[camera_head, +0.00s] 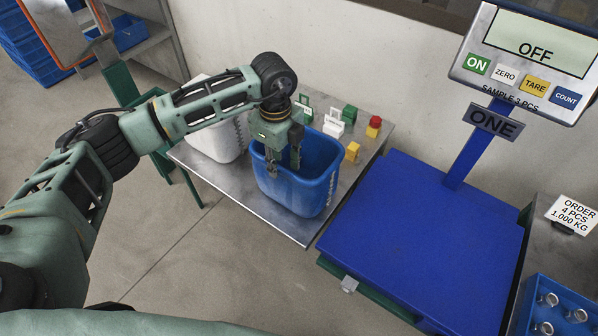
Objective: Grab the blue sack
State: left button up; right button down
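No soft sack can be made out. The blue thing at my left gripper is an open-topped, bin-like blue container (311,196), upright near the front of a metal table. My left gripper (284,167) points down over its mouth, at the left part of the opening. Its two dark fingers are apart, with a gap between them. I cannot tell whether a finger touches the container's wall. The arm and gripper hide part of its back rim and inside. My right gripper is not in view.
A white container (217,144) stands behind left on the metal table (262,213). Small green, white, yellow and red blocks (349,115) lie behind right. A blue scale platform (420,240) with a display reading OFF is at right. A blue crate (559,310) holds metal parts.

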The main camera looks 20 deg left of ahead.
pick_arm(q)
jog(key=shift+s+f, duration=0.25)
jog(key=shift+f, duration=0.7)
jog(key=f, duration=0.2)
jog(key=f+p, duration=0.1)
jog(key=f, duration=0.2)
jog(key=shift+w+a+f, duration=0.15)
jog(key=shift+w, duration=0.05)
grip_shut()
